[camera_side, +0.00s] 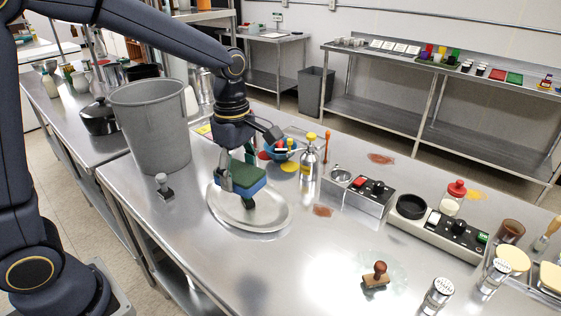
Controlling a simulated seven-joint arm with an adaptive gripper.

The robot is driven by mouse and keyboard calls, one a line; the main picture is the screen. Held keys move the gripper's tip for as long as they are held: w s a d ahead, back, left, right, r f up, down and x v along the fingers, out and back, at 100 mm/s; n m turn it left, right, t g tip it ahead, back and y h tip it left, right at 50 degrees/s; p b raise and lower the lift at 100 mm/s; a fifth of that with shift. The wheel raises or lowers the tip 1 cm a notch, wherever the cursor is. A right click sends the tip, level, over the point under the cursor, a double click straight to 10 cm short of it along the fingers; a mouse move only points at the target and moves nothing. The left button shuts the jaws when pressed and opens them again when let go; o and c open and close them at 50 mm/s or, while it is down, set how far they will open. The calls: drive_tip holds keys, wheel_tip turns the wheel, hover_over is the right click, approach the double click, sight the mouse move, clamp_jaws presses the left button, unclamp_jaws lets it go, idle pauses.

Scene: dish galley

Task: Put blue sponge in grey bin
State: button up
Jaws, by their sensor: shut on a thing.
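The blue sponge (248,189) has a green top. My gripper (240,168) points down and is shut on it. The sponge is over an oval metal platter (275,215); its shadow or reflection shows on the platter, and I cannot tell for sure how high it is above it. A large grey bin (150,128) stands upright on the counter, to the left of my gripper. Its inside bottom is hidden from this view. A second, darker grey bin (315,91) stands on the floor at the back.
A small grey-handled stamp-like thing (163,187) stands by the bin. A black pot (98,117) sits left of it. Behind the platter are a blue bowl (283,150) and a metal spray bottle (309,162). Right are switch boxes (371,188) and a wooden stamp (376,276).

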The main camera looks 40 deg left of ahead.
drive_tip(key=w+a+r+n, duration=0.3)
drive_tip(key=w+a+r, duration=0.1)
drive_tip(key=w+a, duration=0.7)
drive_tip(key=a+r+n, duration=0.2)
drive_tip(key=a+r, duration=0.1)
drive_tip(key=a, duration=1.3)
drive_tip(key=r+n, duration=0.1)
drive_tip(key=n, duration=0.3)
hover_over(153, 133)
drive_tip(key=w+a, duration=0.3)
drive_tip(key=a+f+n, duration=0.3)
drive_tip(key=f+n, duration=0.4)
drive_tip(key=f, duration=0.9)
drive_tip(key=shift+s+a, duration=0.15)
drive_tip(key=shift+s, duration=0.15)
drive_tip(key=shift+f, duration=0.1)
drive_tip(key=shift+f, duration=0.55)
